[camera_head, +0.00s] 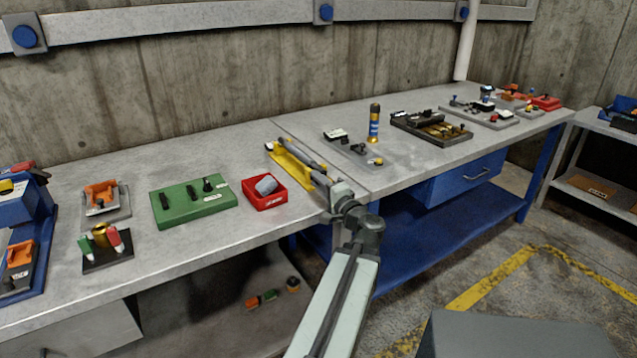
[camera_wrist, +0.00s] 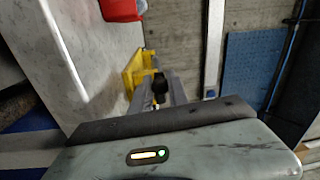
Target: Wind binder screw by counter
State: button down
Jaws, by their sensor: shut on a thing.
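A yellow bracket-like fixture (camera_head: 294,166) lies near the middle of the workbench, partly under my gripper (camera_head: 291,154). The yellow fixture also shows in the wrist view (camera_wrist: 130,76). There a dark knob (camera_wrist: 160,86), seemingly the binder screw, sits between my two grey fingers, beside the yellow part. My gripper is shut on this dark knob. The fingers and wrist hide much of the fixture, and the screw's thread is not visible. I cannot make out a counter or its reading.
A red bin (camera_head: 264,199) with a grey cylinder stands just left of the fixture. A green block (camera_head: 193,211) with dark pegs lies farther left. A grey plate (camera_head: 367,154) with small parts and an upright blue-and-gold cylinder (camera_head: 374,126) stand to the right. The concrete wall is behind.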

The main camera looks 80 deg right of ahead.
jog(key=shift+r, duration=0.1)
jog(key=c, duration=1.3)
grip_release()
